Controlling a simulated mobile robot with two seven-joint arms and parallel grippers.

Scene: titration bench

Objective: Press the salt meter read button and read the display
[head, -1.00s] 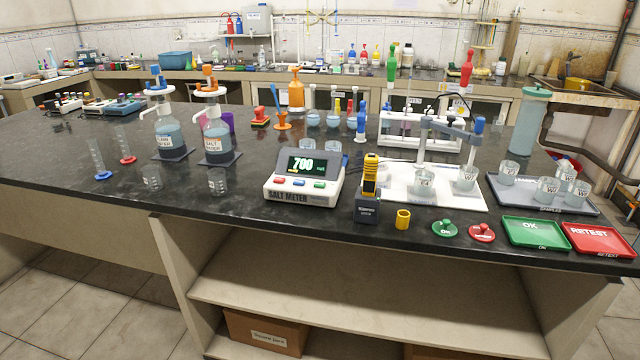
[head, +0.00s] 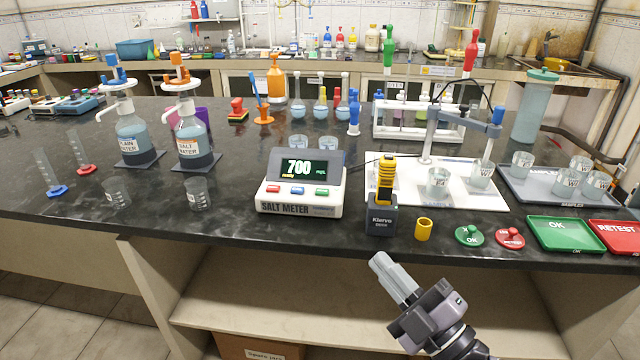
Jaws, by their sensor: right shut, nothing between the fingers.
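The salt meter (head: 300,200) is a white box on the black bench in the head view, with a dark tilted display (head: 304,170) that reads 700. Small text beside and below the number is too small to read. A red button (head: 273,189), a blue button (head: 298,191) and a green button (head: 325,192) sit in a row below the display. My right gripper (head: 380,264) is shut and empty, in front of the bench edge, below and right of the meter, apart from it. My left gripper is not in view.
A black holder with a yellow device (head: 386,178) and a yellow cup (head: 423,228) stand right of the meter. Glass beakers (head: 198,194) and pump bottles (head: 193,140) stand left. Green (head: 565,235) and red trays lie far right. The bench in front of the meter is clear.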

